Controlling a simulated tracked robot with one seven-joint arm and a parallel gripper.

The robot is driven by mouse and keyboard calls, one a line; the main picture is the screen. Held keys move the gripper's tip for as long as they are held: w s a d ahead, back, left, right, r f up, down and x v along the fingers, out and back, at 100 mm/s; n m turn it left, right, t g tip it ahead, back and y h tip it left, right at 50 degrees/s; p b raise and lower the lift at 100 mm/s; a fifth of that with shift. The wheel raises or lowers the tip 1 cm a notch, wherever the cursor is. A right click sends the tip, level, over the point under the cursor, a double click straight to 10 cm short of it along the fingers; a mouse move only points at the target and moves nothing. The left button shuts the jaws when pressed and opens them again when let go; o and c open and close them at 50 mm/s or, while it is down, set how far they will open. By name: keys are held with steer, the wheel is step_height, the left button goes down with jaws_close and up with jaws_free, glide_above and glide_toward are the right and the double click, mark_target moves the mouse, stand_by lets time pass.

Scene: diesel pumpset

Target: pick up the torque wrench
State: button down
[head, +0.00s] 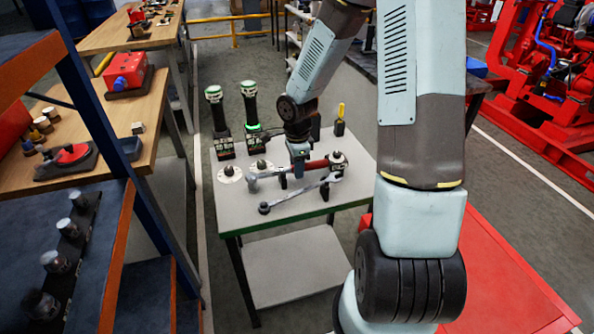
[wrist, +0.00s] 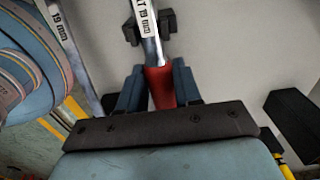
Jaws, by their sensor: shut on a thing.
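The torque wrench (head: 318,164) has a red handle and a bright metal shaft. It is at the work table, level or nearly so. My gripper (head: 299,174) comes down from above and is shut around the red handle. A dark support block (wrist: 164,24) shows at the shaft. I cannot tell whether the wrench rests on it or is clear. The fingertips are partly hidden by the wrench and the arm.
A second metal wrench (head: 300,194) lies in front on the same grey table (head: 290,222). Two black tools with green ends (head: 250,105) stand at the back left, near round discs (head: 229,174). A yellow-handled tool (head: 340,118) stands at the back right.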

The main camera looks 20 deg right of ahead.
steer(key=shift+r, duration=0.2)
steer(key=shift+r, duration=1.25)
steer(key=s+r, duration=1)
steer(key=s, duration=0.4)
steer(key=shift+d, duration=0.25)
steer(key=shift+r, duration=0.1)
steer(key=c, duration=1.3)
jaws_free()
jaws_close()
